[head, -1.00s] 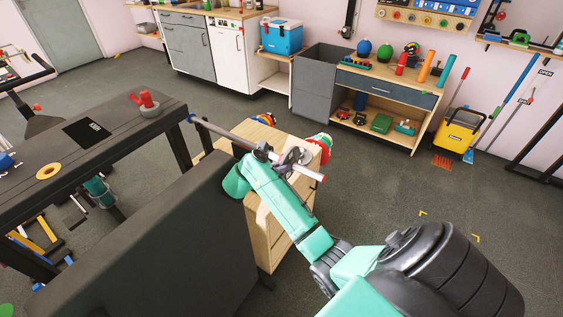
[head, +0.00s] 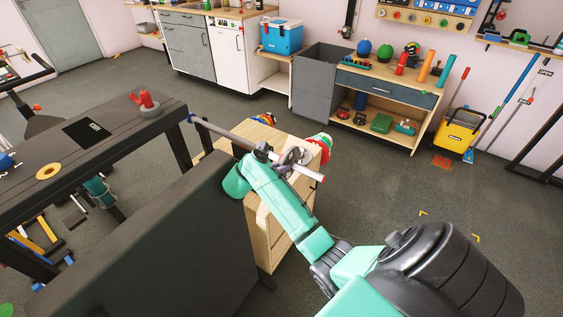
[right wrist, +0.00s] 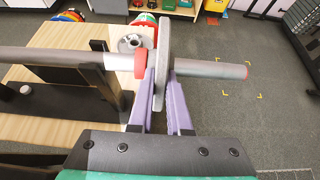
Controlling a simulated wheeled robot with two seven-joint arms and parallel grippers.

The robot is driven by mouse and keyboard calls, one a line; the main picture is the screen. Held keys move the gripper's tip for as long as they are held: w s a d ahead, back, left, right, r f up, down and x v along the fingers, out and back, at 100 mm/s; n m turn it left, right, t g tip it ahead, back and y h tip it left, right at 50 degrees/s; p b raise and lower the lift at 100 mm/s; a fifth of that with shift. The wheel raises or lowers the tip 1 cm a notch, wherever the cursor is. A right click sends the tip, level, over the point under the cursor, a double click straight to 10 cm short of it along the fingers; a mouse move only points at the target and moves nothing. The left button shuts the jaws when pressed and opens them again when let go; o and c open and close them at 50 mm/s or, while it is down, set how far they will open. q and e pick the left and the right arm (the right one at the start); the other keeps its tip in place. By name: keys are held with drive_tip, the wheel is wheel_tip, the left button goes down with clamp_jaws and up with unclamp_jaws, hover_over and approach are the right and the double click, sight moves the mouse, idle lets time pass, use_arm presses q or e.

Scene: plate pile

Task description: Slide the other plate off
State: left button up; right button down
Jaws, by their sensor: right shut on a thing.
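A long grey bar (head: 225,133) with a red-tipped end runs out over the wooden box in the head view. In the right wrist view the bar (right wrist: 70,57) has a red collar, and a thick grey sleeve (right wrist: 212,68) ends in a red rim. A grey plate (right wrist: 162,35) stands upright on the sleeve, seen nearly edge-on, just right of the collar. My right gripper (right wrist: 161,77) is shut on this plate, its purple fingers on either side of the lower part. The right gripper (head: 283,168) also shows small in the head view. My left gripper is out of view.
A small grey plate (right wrist: 132,43) lies on the wooden box (right wrist: 40,110) behind the bar. Coloured plates (head: 323,143) are at the box's far end. A dark upright holder (right wrist: 108,72) stands beside the bar. The floor (head: 410,200) to the right is clear.

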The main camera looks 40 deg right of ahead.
drive_tip(key=shift+s+d+p, duration=0.4)
drive_tip(key=shift+s+p, duration=0.5)
drive_tip(key=shift+s, duration=0.45)
drive_tip(key=shift+s+d+p, duration=0.4)
drive_tip(key=shift+s+p, duration=0.5)
drive_tip(key=shift+s, duration=0.5)
drive_tip(key=shift+s+d+p, duration=0.4)
drive_tip(key=shift+s+p, duration=0.5)
drive_tip(key=shift+s, duration=0.45)
drive_tip(key=s+d+p, duration=0.3)
drive_tip(key=s+p, duration=0.1)
drive_tip(key=s, duration=0.4)
drive_tip(key=shift+s+r+p, duration=0.15)
drive_tip(key=shift+s+p, duration=0.25)
